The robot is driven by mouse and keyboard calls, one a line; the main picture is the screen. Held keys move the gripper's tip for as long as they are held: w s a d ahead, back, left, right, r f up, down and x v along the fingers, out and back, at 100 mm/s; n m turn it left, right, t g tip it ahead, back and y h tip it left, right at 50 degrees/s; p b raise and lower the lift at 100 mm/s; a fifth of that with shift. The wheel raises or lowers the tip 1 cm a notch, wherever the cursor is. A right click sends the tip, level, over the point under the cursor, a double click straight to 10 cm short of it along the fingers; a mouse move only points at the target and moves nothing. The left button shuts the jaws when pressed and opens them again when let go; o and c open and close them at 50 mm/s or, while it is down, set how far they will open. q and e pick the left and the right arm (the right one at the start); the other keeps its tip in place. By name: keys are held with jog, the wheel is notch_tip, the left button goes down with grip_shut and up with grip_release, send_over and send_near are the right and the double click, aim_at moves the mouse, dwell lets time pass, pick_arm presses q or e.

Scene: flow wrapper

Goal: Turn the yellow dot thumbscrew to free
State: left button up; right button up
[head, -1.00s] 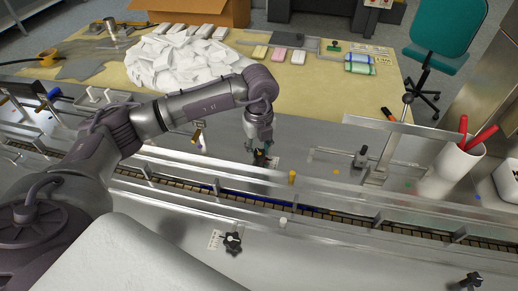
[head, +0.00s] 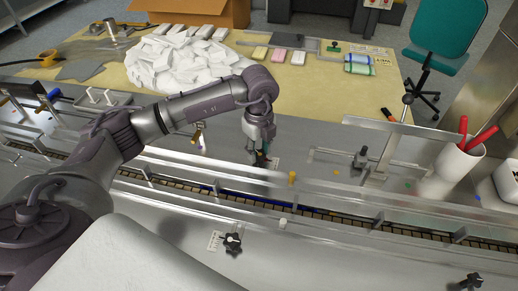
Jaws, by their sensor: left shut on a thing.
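My left gripper (head: 261,151) reaches down beyond the clear guide rails and is shut on a small dark thumbscrew (head: 263,160) beside a pale scale plate (head: 274,165). The fingers cover most of this thumbscrew, so I cannot make out its dot or how far it is turned. A small yellow-orange dot (head: 337,172) shows on the metal deck to the right, near another dark knob (head: 360,159). My right gripper is not in view.
The flow wrapper's conveyor (head: 330,213) runs between clear rails in front of the gripper. A black star knob (head: 232,242) sits on the near deck. A yellow post (head: 292,178) stands close right of the gripper. A white cup (head: 453,170) holds red-handled items.

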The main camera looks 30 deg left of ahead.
aim_at(259, 153)
pick_arm(q)
jog(key=o, duration=1.1)
jog(key=shift+o, duration=0.2)
notch_tip(259, 153, up, 12)
